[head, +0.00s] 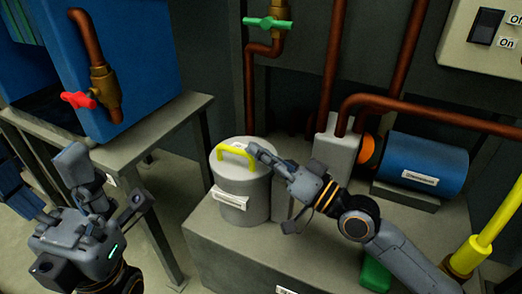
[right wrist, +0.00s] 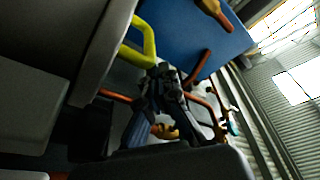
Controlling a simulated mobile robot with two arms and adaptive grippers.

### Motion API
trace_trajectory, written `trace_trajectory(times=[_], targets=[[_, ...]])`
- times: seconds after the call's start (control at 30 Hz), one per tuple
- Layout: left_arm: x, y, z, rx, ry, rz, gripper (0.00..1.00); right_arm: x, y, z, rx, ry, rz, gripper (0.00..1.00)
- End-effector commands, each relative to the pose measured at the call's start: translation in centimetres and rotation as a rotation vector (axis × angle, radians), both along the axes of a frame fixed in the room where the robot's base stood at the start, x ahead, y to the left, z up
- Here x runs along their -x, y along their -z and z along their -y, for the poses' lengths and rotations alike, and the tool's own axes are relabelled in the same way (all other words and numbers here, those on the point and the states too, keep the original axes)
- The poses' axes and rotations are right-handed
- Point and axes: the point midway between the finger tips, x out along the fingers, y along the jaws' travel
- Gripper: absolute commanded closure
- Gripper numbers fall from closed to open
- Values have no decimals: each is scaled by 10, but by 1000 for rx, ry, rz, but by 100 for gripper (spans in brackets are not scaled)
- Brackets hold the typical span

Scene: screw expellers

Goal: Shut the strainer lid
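The strainer (head: 243,205) is a light grey upright cylinder with a pale label on its front. Its round lid (head: 228,168) lies across the top and looks about level; I cannot tell whether it is fully seated. A yellow handle (head: 232,152) arches over the lid and also shows in the right wrist view (right wrist: 150,40). My right gripper (head: 256,152) reaches in from the right, its fingertips close together at the lid's right edge, beside the handle. Nothing shows between them, and contact is unclear. My left gripper (head: 75,160) is at the lower left, away from the strainer; its opening is unclear.
The strainer stands on a grey plinth (head: 215,250). A blue motor (head: 425,163) and brown pipes (head: 400,75) are right and behind. A blue tank (head: 140,50) with a red valve (head: 78,99) stands on a table at left. A yellow post (head: 490,235) is at right.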

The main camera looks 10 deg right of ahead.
Motion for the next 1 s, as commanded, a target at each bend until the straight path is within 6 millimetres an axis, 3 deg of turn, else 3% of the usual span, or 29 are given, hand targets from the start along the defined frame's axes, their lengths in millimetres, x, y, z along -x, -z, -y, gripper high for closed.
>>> trace_trajectory(times=[0.47, 1.0], targets=[[0, 0, 0, 2, 0, -1, 24, 3, 6, 1, 7, -5, -11, 100], [0, 0, 0, 1, 0, 0, 24, 49, 20, 52, 11, 0, -5, 100]])
